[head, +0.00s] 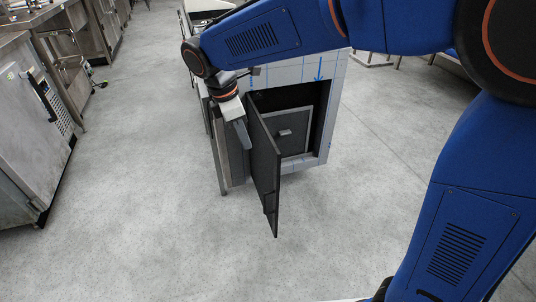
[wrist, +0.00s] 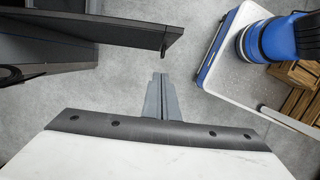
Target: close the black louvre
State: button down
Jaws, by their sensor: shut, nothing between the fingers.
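The black louvre (head: 263,165) is a dark flat panel standing open, swung out from the left side of a dark opening in a cabinet. A small handle-like piece shows near its lower outer edge. In the wrist view, the dark panel at upper left (wrist: 120,27) looks like the louvre, its free end pointing right. My gripper (head: 244,142) is at the panel's left, outer side; whether it touches the panel is unclear in the head view. In the wrist view, its fingertips (wrist: 160,78) are together and empty, with a gap to the panel.
The cabinet (head: 318,72) has a light front with blue markings. Inside its opening is a grey panel with a small knob (head: 285,132). Steel counters (head: 30,130) stand at left. The grey floor (head: 150,220) in front and left is clear. My base shows at upper right in the wrist view.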

jog(key=w+d+f, duration=0.1)
jog(key=d+f, duration=0.5)
jog(key=f, duration=0.3)
jog(key=shift+w+f, duration=0.25)
jog(key=shift+w, duration=0.1)
jog(key=shift+d, duration=0.2)
